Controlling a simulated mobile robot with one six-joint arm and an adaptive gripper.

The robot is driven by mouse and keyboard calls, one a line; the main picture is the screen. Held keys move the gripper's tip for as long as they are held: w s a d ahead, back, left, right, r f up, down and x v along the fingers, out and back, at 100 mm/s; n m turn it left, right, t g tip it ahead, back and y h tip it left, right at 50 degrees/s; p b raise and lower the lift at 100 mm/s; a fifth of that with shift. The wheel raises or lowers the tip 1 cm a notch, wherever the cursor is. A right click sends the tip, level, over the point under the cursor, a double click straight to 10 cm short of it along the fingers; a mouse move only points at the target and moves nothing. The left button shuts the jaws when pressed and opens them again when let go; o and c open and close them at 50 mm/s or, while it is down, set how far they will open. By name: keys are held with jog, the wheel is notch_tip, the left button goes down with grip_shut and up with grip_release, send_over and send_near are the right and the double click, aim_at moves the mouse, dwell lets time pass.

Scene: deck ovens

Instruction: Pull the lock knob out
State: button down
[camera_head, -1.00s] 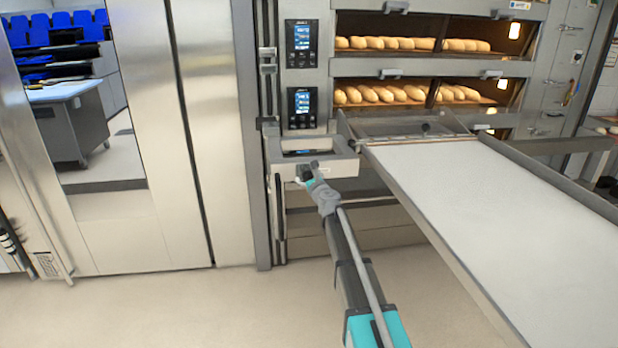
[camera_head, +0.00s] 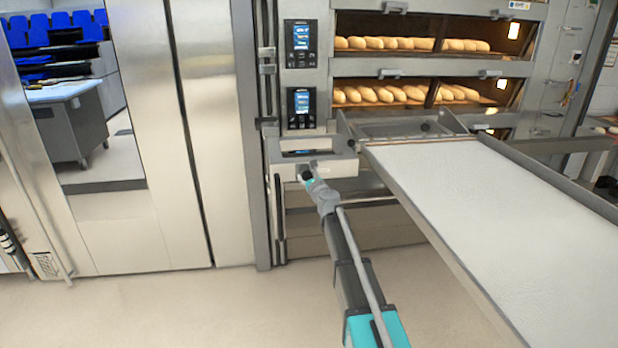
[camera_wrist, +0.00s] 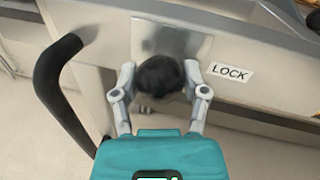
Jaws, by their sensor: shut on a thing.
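The lock knob (camera_wrist: 160,76) is a round black knob in front of a metal plate on the grey panel. A white "LOCK" label (camera_wrist: 231,72) is just right of it in the wrist view. My gripper (camera_wrist: 162,92) has one finger on each side of the knob and is shut on it. In the head view my gripper (camera_head: 308,178) is at the front of the grey box-shaped part at the loader's left end. The knob itself is too small there to tell apart from my gripper.
A black curved handle (camera_wrist: 62,85) stands close left of my gripper. The loader's white belt (camera_head: 490,210) extends at the right. The deck ovens hold bread loaves (camera_head: 390,94). The floor at the front left is clear.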

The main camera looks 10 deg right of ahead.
jog(key=shift+s+f, duration=0.1)
jog(key=shift+s, duration=1.15)
jog(key=shift+c, duration=0.6)
grip_release()
jog(key=shift+s, duration=0.1)
jog(key=s+d, duration=0.2)
jog(key=s, duration=0.9)
jog(key=shift+s+d, duration=0.2)
jog(key=shift+s, duration=0.15)
